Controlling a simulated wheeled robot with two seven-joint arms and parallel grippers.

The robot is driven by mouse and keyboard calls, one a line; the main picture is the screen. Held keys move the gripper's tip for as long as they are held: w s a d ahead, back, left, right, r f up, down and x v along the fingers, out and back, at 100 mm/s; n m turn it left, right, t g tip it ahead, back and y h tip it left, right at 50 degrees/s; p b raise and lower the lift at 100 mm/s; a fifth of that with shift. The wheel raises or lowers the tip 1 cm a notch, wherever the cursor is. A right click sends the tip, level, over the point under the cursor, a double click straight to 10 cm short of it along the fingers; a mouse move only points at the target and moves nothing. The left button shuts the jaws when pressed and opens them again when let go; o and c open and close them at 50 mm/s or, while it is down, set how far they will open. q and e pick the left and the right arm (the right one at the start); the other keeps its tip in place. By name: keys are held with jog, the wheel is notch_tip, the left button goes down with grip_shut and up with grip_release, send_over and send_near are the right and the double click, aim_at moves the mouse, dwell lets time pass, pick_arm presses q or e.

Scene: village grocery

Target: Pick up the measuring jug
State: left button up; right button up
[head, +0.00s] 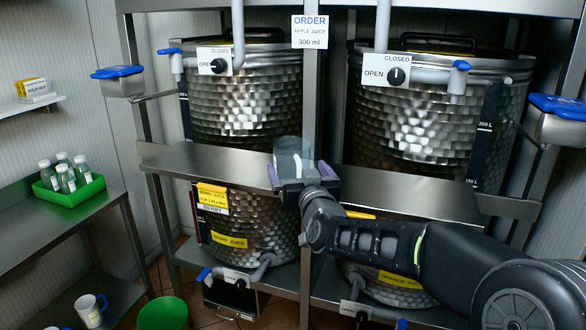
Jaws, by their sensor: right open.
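A clear, greyish measuring jug (289,146) stands upright at the middle of the steel shelf in front of the two tanks. My right gripper (300,174) is at the jug's near side, its purple-tipped fingers spread to the left and right of the jug's lower part. The gripper is open. The gripper body hides the jug's base, and I cannot tell whether the fingers touch it. My left gripper is not in view.
A steel post with an order sign (310,32) reading apple juice, 300 ml, rises behind the jug. Two steel tanks (245,105) (430,115) stand behind the shelf (400,187). A green crate of bottles (70,197) and white mugs (89,311) are at left.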

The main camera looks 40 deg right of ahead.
aim_at(293, 159)
jog(key=shift+w+d, duration=0.2)
jog(key=shift+w, duration=0.25)
jog(key=shift+w+d+r+p, duration=0.15)
jog(key=shift+w+p, duration=0.2)
jog(key=p+x, duration=0.1)
jog(key=x, duration=0.2)
jog(key=shift+w+d+p, duration=0.15)
jog(key=shift+w+p, duration=0.05)
jog(key=shift+p, duration=0.15)
jog(key=shift+w+d, duration=0.2)
jog(key=shift+w, duration=0.2)
jog(key=shift+c, duration=0.3)
jog(key=c, duration=1.4)
